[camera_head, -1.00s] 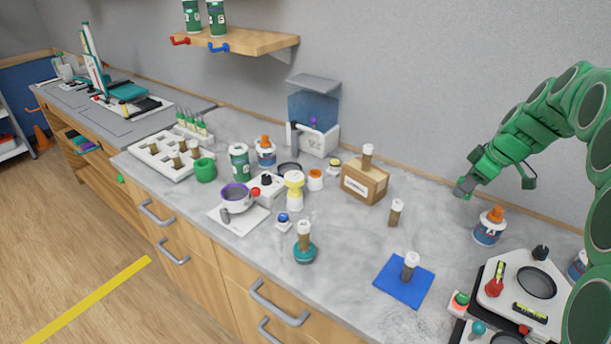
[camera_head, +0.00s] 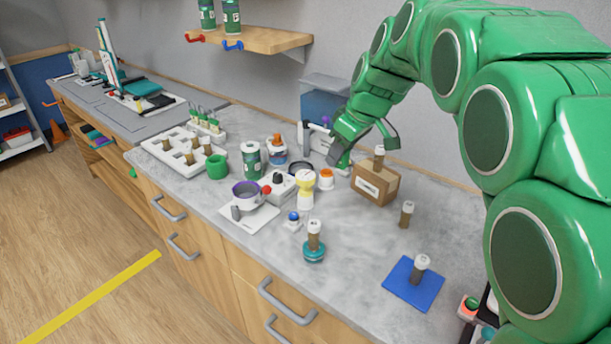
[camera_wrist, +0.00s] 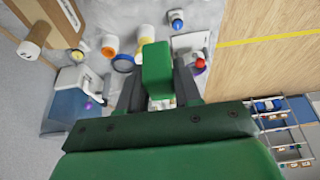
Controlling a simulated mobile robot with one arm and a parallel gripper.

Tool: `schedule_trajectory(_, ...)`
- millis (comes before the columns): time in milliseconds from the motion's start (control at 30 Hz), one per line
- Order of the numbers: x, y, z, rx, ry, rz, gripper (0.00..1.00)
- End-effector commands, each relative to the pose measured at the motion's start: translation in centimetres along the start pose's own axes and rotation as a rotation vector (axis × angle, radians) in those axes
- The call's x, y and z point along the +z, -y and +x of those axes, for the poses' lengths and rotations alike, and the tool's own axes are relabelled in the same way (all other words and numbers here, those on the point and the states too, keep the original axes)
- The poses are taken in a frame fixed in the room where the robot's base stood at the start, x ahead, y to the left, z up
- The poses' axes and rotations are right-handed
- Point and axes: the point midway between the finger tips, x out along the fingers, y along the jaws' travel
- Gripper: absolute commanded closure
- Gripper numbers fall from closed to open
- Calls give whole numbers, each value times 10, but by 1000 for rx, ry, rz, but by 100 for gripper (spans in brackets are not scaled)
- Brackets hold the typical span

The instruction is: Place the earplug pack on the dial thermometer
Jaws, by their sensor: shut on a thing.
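My gripper (camera_head: 345,158) is over the back of the counter, in front of the clear blue-sided box. In the wrist view its dark fingers (camera_wrist: 158,88) are shut on a green block (camera_wrist: 157,65), which I take to be the earplug pack. In the head view the pack is mostly hidden by the gripper. A dark-rimmed round disc (camera_head: 299,167), probably the dial thermometer, lies on the counter left of my gripper. It also shows in the wrist view (camera_wrist: 122,64), partly covered, just left of the pack. Its face is not readable.
Near the disc stand an orange-topped jar (camera_head: 326,179), a yellow-and-white bottle (camera_head: 305,190) and a green-labelled can (camera_head: 251,160). A cardboard box (camera_head: 374,184) with a vial on top stands to the right. The clear box (camera_head: 322,98) is behind.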

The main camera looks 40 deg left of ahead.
Motion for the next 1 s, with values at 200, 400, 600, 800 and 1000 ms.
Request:
schedule_trajectory(200, -28, 35, 0, -3, -5, -11, 95)
schedule_trajectory(400, -37, 39, 4, -4, -6, -10, 95)
schedule_trajectory(600, -48, 25, 19, -5, -5, -10, 95)
schedule_trajectory(800, -60, 11, 34, -4, -6, -10, 95)
schedule_trajectory(1000, -70, -3, 48, -4, -6, -10, 95)
